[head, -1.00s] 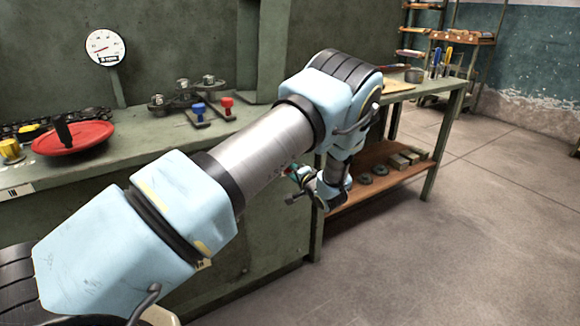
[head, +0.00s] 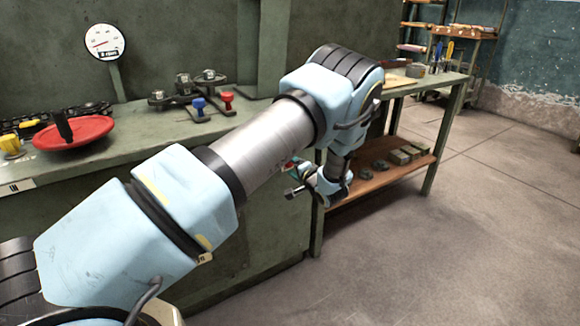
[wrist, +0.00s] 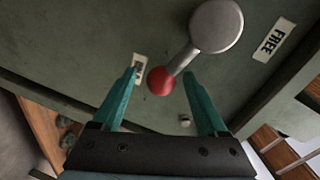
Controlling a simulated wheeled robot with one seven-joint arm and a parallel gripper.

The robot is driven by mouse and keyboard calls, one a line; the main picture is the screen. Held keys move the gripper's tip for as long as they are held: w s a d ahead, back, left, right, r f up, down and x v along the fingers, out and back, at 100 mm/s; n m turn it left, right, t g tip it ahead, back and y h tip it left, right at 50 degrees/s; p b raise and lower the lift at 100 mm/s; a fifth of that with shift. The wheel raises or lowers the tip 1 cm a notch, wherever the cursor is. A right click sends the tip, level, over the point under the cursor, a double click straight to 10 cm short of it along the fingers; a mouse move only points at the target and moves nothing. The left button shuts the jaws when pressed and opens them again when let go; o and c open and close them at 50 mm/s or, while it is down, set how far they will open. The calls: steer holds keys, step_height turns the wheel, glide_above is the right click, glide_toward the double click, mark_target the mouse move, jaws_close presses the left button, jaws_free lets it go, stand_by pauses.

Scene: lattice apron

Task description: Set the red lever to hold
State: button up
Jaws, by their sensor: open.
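The lever has a red ball knob (wrist: 161,80) on a short metal arm running from a round grey hub (wrist: 216,26) in the wrist view. It is mounted on a dark green panel. A white label reading FREE (wrist: 272,39) is right of the hub. A second white label (wrist: 140,66), left of the knob, is partly hidden by a finger and unreadable. My gripper (wrist: 160,75) is open, its teal fingers on either side of the knob in the picture. I cannot tell whether they touch it. In the head view my wrist hangs by the bench's front, the lever unclear there.
The green bench (head: 150,150) holds a red disc (head: 75,133) with a black handle, a yellow knob (head: 10,145), and blue (head: 198,104) and red (head: 227,97) pegs. A dial gauge (head: 103,41) stands behind. A side table's lower shelf (head: 365,185) is close to my wrist. Floor at right is open.

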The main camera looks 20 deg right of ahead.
steer(key=a+v, duration=0.1)
steer(key=v, duration=0.9)
steer(key=shift+s+d, duration=0.4)
steer(key=shift+d, duration=0.1)
steer(key=shift+s, duration=0.1)
